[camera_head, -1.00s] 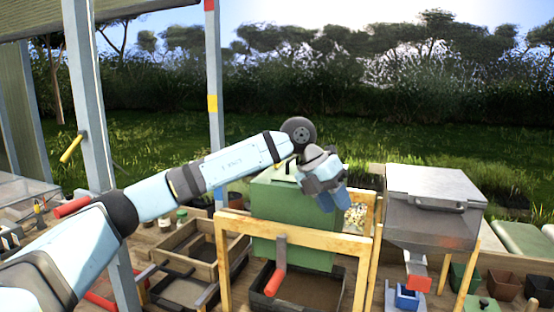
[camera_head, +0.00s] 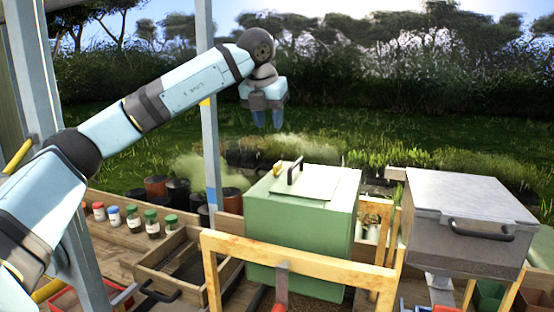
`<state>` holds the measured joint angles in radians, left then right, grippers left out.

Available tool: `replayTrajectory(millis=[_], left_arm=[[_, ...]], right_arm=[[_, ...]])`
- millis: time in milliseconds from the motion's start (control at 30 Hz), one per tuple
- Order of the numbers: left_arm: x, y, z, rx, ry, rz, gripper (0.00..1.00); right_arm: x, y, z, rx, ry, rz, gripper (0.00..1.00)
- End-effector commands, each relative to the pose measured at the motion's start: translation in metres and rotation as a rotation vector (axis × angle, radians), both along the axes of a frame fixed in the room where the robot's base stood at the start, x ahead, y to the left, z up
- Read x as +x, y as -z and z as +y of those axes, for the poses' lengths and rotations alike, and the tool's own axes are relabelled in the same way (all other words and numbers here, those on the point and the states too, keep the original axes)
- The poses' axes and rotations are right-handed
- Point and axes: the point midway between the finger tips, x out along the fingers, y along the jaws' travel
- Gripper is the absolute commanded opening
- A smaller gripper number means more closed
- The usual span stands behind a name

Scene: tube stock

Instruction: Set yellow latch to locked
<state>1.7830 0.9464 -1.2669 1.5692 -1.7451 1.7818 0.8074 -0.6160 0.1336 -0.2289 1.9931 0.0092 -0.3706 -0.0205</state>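A small yellow latch (camera_head: 277,168) stands on the lid of the green box (camera_head: 300,230), next to a black handle (camera_head: 295,171). It is too small to tell whether it is locked. A yellow lever (camera_head: 18,156) also sticks out from the grey post at the far left. My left gripper (camera_head: 268,119) hangs with its blue fingers pointing down, above the green box's far left side in the picture. Its fingers are apart with nothing between them, and it touches nothing. My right gripper is not in view.
A wooden frame (camera_head: 295,253) stands in front of the green box. A grey metal box (camera_head: 470,205) with a black handle is at right. A grey post (camera_head: 209,140) rises left of the green box. Several jars and dark pots stand behind a wooden tray (camera_head: 155,275).

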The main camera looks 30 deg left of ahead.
Motion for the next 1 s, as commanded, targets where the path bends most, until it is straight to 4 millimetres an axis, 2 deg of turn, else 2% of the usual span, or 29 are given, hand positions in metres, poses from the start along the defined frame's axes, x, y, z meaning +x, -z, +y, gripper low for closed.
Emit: replayTrajectory(millis=[600,800,1000], left_arm=[[0.042,0.104,0.009,-0.001,0.000,0.003,0.36],[0.048,0.119,0.011,-0.001,0.000,0.000,0.36],[0.049,0.122,0.011,-0.001,0.000,0.000,0.36]], right_arm=[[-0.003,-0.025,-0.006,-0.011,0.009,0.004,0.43],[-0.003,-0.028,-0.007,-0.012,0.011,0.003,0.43],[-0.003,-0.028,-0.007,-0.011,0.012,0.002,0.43]])
